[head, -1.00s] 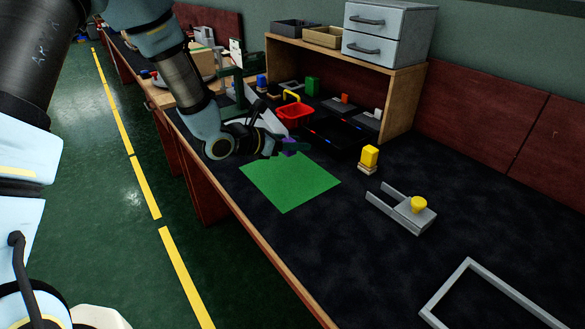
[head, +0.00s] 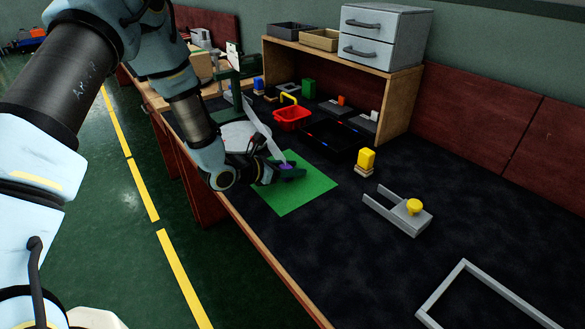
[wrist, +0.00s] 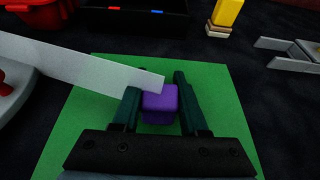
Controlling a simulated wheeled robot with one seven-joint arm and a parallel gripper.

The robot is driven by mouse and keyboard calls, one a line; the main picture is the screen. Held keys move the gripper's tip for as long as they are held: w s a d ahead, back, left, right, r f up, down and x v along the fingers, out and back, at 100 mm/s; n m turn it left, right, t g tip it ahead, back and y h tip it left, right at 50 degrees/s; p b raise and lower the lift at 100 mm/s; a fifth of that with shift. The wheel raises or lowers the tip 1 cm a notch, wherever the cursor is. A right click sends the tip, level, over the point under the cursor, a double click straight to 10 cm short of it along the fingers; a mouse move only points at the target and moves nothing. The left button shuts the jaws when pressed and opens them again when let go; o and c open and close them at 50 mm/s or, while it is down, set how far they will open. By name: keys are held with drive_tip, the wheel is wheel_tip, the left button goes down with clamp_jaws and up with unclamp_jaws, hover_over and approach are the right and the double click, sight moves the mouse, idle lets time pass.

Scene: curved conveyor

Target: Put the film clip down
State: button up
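My gripper (head: 291,173) is over the green mat (head: 309,198), with its fingers on both sides of a small purple block (wrist: 160,104), which I take to be the film clip. In the wrist view my gripper (wrist: 157,92) looks shut on it. A long pale strip (wrist: 80,66) runs from the left to the block, its end overlapping the block's top edge; the strip also shows slanting up and left in the head view (head: 264,129). Whether the block touches the mat (wrist: 222,120) I cannot tell.
Behind the mat are a black tray (head: 338,143) and a red basket (head: 291,117). A yellow block on a stand (head: 365,160) and a grey forked fixture (head: 402,212) are to the right. A round white thing (head: 237,133) is partly behind my arm. The mat's right part is clear.

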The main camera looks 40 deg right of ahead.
drive_tip(key=o, duration=0.5)
drive_tip(key=shift+c, duration=0.2)
drive_tip(key=shift+r, duration=0.2)
drive_tip(key=shift+w+a, duration=0.1)
drive_tip(key=shift+a, duration=0.2)
drive_tip(key=b+v, duration=0.2)
drive_tip(key=v, duration=0.8)
drive_tip(key=shift+a+r, duration=0.15)
drive_tip(key=shift+a, duration=0.1)
drive_tip(key=shift+a+r, duration=0.15)
drive_tip(key=shift+a, duration=0.25)
